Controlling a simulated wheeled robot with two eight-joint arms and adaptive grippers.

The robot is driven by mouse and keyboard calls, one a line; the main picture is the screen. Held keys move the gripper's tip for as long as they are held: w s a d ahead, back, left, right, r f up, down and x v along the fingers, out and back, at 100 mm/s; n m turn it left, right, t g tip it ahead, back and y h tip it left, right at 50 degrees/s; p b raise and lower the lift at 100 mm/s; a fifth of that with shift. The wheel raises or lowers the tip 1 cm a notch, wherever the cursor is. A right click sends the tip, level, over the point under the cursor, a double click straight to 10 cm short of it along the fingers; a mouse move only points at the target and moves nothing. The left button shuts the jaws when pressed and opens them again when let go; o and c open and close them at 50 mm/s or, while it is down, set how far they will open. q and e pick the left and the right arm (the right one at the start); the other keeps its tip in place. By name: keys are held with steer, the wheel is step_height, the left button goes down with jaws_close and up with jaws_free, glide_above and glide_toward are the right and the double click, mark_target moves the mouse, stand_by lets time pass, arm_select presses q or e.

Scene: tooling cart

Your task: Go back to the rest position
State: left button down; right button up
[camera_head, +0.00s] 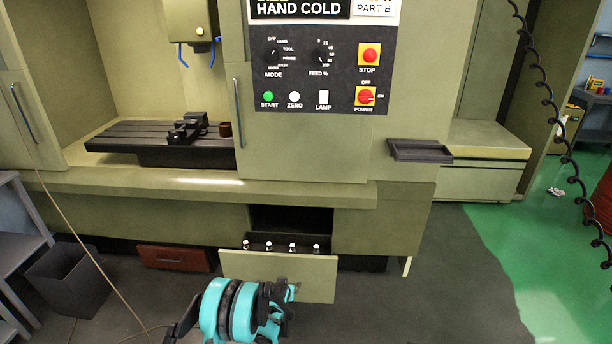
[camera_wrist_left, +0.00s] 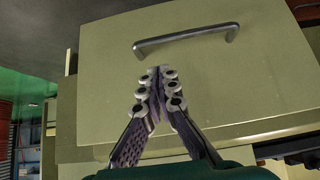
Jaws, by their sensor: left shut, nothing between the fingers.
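My left arm, teal and black, comes in at the bottom of the head view, with its gripper (camera_head: 292,291) in front of the lower drawer of the machine. In the left wrist view the gripper (camera_wrist_left: 157,82) has its dark ridged fingers together at the tips, with nothing between them. The pale drawer front (camera_head: 312,277) stands pulled out; its metal handle (camera_wrist_left: 187,38) shows beyond the fingertips in the wrist view, apart from them in the picture. My right gripper is in neither view.
The olive machine (camera_head: 300,150) has a control panel (camera_head: 322,70) and a slotted table with a black vise (camera_head: 187,128). Several white-topped items (camera_head: 268,246) stand in the open drawer. A dark bin (camera_head: 72,281) is at left.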

arm_select(q)
steer(key=s+a+r, duration=0.1)
steer(key=s+r, duration=0.3)
steer(key=r, duration=0.5)
steer(key=s+a+r, duration=0.2)
steer(key=s+r, duration=0.2)
steer(key=r, duration=0.5)
steer(key=s+a+r, duration=0.1)
steer(key=s+r, duration=0.3)
steer(key=r, duration=0.5)
steer(key=s+a+r+g, duration=0.1)
steer(key=s+r, duration=0.2)
steer(key=s, duration=0.4)
steer(key=s+a+r, duration=0.1)
steer(key=s+r, duration=0.2)
steer(key=s, duration=0.4)
steer(key=s+a+f, duration=0.1)
steer(key=s, duration=1.4)
steer(key=shift+a+f, duration=0.15)
stand_by(1.7)
